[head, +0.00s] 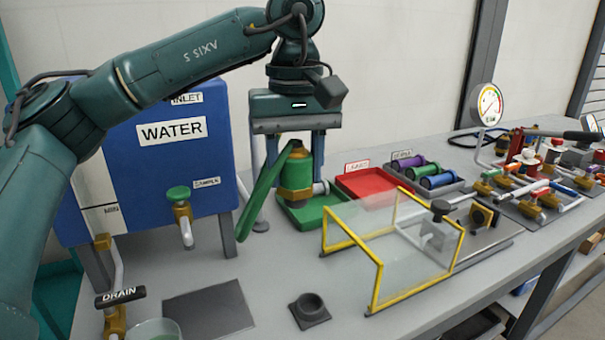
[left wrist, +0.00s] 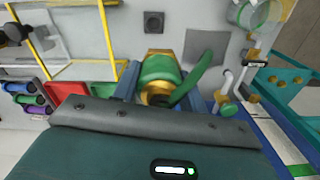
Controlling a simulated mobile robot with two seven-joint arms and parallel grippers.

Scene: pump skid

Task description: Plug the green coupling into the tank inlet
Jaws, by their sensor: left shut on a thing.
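The green coupling (head: 297,170) has brass-coloured bands and a green hose or strap (head: 265,197) hanging from it to the lower left. My left gripper (head: 296,180) points down and is shut on the coupling, which is upright above or at the green tray (head: 318,211); I cannot tell if it touches the tray. The left wrist view also shows the coupling (left wrist: 159,72) between the fingers. The blue water tank (head: 160,160) stands at the left with an INLET label (head: 187,98) near its top. My arm covers the area above that label, so the inlet itself is hidden. My right gripper is not in view.
A yellow-framed clear guard (head: 380,240) stands right of the coupling. A red tray (head: 372,185) and a rack of coloured cylinders (head: 437,181) lie behind it. The tank's sample valve (head: 182,212) and drain valve (head: 115,310) stick out in front.

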